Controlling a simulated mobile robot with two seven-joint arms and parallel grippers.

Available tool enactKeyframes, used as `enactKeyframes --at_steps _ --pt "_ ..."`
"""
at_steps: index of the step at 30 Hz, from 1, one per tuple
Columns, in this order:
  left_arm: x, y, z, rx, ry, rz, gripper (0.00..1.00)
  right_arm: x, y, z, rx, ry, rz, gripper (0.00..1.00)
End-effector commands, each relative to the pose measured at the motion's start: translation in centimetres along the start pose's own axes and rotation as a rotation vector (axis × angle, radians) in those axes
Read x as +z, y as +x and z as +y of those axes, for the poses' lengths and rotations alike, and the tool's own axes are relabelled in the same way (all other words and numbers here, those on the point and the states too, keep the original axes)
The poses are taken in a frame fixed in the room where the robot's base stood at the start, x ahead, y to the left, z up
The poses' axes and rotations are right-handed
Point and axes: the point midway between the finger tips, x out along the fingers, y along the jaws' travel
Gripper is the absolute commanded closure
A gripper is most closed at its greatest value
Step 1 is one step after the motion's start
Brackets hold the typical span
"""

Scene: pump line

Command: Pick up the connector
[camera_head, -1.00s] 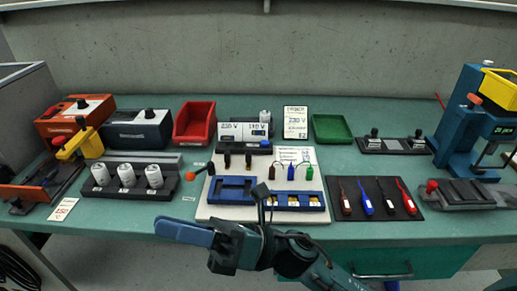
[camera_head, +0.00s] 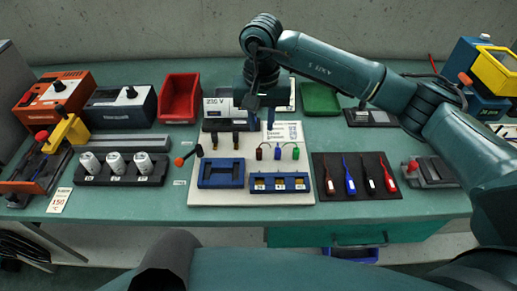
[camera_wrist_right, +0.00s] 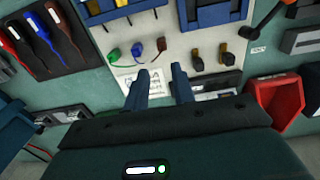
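The task does not say which piece is the connector. Two small dark plugs with brass-coloured ends stand on the white board, one at left (camera_head: 214,140) and one at right (camera_head: 236,140); they also show in the right wrist view (camera_wrist_right: 197,60). My right gripper (camera_head: 261,122) points down above the back of the board. In its wrist view its two fingers (camera_wrist_right: 160,72) are apart with nothing between them. My left gripper is not in view.
A blue holder (camera_head: 220,184) and a blue slotted block (camera_head: 279,189) lie at the board's front. A red bin (camera_head: 180,98) and a green tray (camera_head: 320,98) stand behind. A black mat (camera_head: 330,188) with coloured tools lies right. White cylinders (camera_head: 115,163) stand left.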

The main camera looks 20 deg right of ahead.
Motion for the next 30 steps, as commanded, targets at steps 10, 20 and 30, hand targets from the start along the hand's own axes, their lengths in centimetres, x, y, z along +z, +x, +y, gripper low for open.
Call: enactKeyframes --at_steps 10,20,30 --pt "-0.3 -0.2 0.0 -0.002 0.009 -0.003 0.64 0.2 4.3 -0.2 -0.004 -0.001 -0.002 0.75" --pt "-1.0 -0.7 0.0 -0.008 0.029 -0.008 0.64 0.9 8.5 -0.5 -0.005 0.001 -0.003 0.75" --pt "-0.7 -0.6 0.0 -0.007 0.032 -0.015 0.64 0.8 9.4 -0.5 -0.005 0.0 0.0 0.75"
